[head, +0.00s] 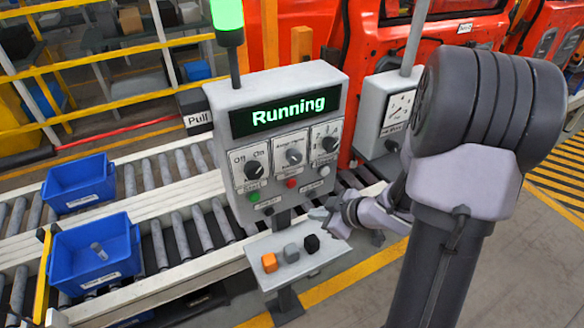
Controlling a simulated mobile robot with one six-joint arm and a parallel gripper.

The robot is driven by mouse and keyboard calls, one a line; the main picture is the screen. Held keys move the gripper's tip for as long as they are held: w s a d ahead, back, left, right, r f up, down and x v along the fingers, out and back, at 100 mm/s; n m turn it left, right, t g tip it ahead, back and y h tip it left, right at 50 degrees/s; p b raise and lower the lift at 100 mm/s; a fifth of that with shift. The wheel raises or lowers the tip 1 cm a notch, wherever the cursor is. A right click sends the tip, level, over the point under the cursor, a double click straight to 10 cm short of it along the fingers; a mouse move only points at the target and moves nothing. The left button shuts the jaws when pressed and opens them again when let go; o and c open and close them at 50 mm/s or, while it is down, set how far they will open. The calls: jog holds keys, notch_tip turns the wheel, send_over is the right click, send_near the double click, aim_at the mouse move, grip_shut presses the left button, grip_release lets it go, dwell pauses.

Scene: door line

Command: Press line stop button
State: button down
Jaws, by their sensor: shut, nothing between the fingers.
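The grey control panel (240,100) stands in the middle of the head view, and its display (286,112) reads "Running" in green. A red button (291,183) sits on its lower face between a green button (253,196) and a pale button (324,171). The labels near the buttons are too small to read surely. My gripper (319,213) is shut and empty, low and to the right of the red button, in front of the panel's lower edge. It appears apart from the red button. The green signal lamp (228,15) on top is lit.
Three rotary knobs, including the left one (254,169), sit above the buttons. A small shelf (325,257) below holds orange, grey and black blocks. Blue bins (78,182) stand on the roller conveyor at left. A gauge box (387,110) stands right of the panel.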

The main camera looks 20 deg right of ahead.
send_near(291, 189)
notch_tip(291, 189, down, 4)
jog(key=w+a, duration=0.1)
jog(key=a, duration=0.1)
jog(key=shift+w+d+f+p, duration=0.1)
jog(key=shift+w+f+p, duration=0.1)
jog(key=shift+w, duration=0.15)
jog(key=shift+w+d+f+p, duration=0.1)
jog(key=shift+w+p, duration=0.05)
jog(key=shift+w, duration=0.25)
jog(key=shift+w+r, duration=0.1)
dwell(1.5)
jog(key=shift+w+p, duration=0.65)
jog(key=shift+w, duration=0.25)
dwell(0.7)
jog(key=shift+s, duration=1)
